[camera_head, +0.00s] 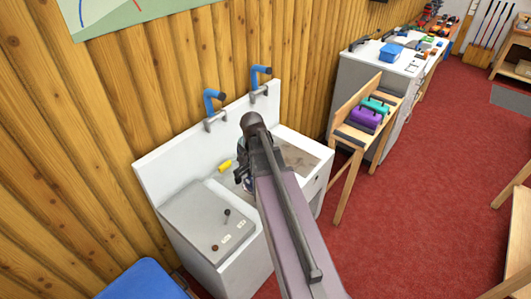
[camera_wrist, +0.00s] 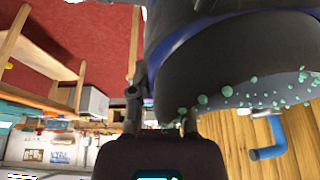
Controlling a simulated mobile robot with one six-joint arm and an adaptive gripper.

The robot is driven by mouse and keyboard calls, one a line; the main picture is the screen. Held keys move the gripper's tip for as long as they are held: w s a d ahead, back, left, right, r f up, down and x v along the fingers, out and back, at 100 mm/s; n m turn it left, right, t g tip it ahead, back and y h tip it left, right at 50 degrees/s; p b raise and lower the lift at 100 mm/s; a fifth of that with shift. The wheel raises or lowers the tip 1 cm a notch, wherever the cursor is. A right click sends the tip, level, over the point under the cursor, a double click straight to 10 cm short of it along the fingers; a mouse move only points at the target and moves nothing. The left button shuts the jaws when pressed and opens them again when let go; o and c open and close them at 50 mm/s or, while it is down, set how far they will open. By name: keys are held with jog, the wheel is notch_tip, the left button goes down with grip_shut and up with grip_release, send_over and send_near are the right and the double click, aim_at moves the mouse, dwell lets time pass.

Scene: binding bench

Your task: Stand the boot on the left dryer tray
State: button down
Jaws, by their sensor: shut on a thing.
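My gripper (camera_wrist: 162,118) is shut on the boot (camera_wrist: 215,55), which fills the upper right of the wrist view. The boot is dark grey with a blue band, and green specks dot the edge of its sole. In the head view my gripper (camera_head: 243,178) is mostly behind my arm, over the middle of the white sink unit (camera_head: 240,259). Only a small dark and blue patch shows beside it there, so the boot is mostly hidden. I cannot make out a dryer tray in either view.
Two blue-topped taps (camera_head: 213,101) (camera_head: 260,76) rise at the unit's back. A yellow object (camera_head: 225,166) lies by the basin. A brown-bottomed recess (camera_head: 299,158) is right of my arm. A wooden rack (camera_head: 349,137) stands further right, with red floor (camera_head: 430,190) clear beyond.

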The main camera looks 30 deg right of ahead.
jog(key=shift+w+r, duration=0.1)
jog(key=w+r+p, duration=0.3)
jog(key=w, duration=0.5)
jog(key=w+r+t+p, duration=0.1)
jog(key=w+r+p, duration=0.2)
jog(key=w, duration=0.5)
jog(key=shift+f, duration=0.3)
notch_tip(320, 180, down, 14)
jog(key=b, duration=1.4)
jog(key=shift+r, duration=0.2)
dwell(0.5)
jog(key=shift+w+a+f, duration=0.1)
jog(key=shift+w+a, duration=0.15)
jog(key=shift+w, duration=0.15)
dwell(1.4)
jog(key=c, duration=0.5)
grip_release()
